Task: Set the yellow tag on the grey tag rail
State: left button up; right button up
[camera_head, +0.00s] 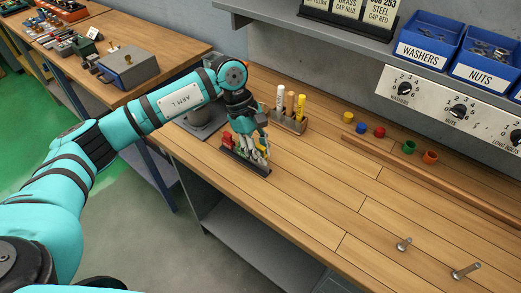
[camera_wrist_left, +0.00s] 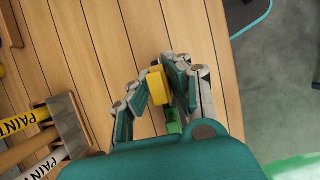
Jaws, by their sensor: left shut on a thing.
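My left gripper (camera_head: 256,153) is over the dark grey tag rail (camera_head: 236,162) on the near left part of the bench, fingers pointing down. It is shut on the yellow tag (camera_wrist_left: 156,86), which shows between its fingertips in the left wrist view. A red tag (camera_head: 228,141) stands at the left end of the rail. A green tag (camera_wrist_left: 172,120) shows just beside the yellow one in the left wrist view. The fingers hide much of the rail, so I cannot tell whether the yellow tag touches it. My right gripper is not in view.
A wooden block with paint markers (camera_head: 290,122) stands close behind the gripper. Several coloured caps (camera_head: 380,132) lie along the back of the bench. Two metal pins (camera_head: 466,271) are at the front right. The middle of the bench is clear. Blue bins (camera_head: 430,38) sit on the shelf.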

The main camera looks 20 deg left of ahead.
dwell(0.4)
pick_arm(q)
jog(key=shift+b, duration=0.45)
jog(key=shift+f, duration=0.1)
jog(key=shift+b, duration=0.45)
jog(key=shift+f, duration=0.2)
dwell(0.5)
jog(key=shift+f+b, duration=0.25)
jog(key=shift+b, duration=0.35)
jog(key=shift+f+b, duration=0.6)
jog(key=shift+b, duration=0.15)
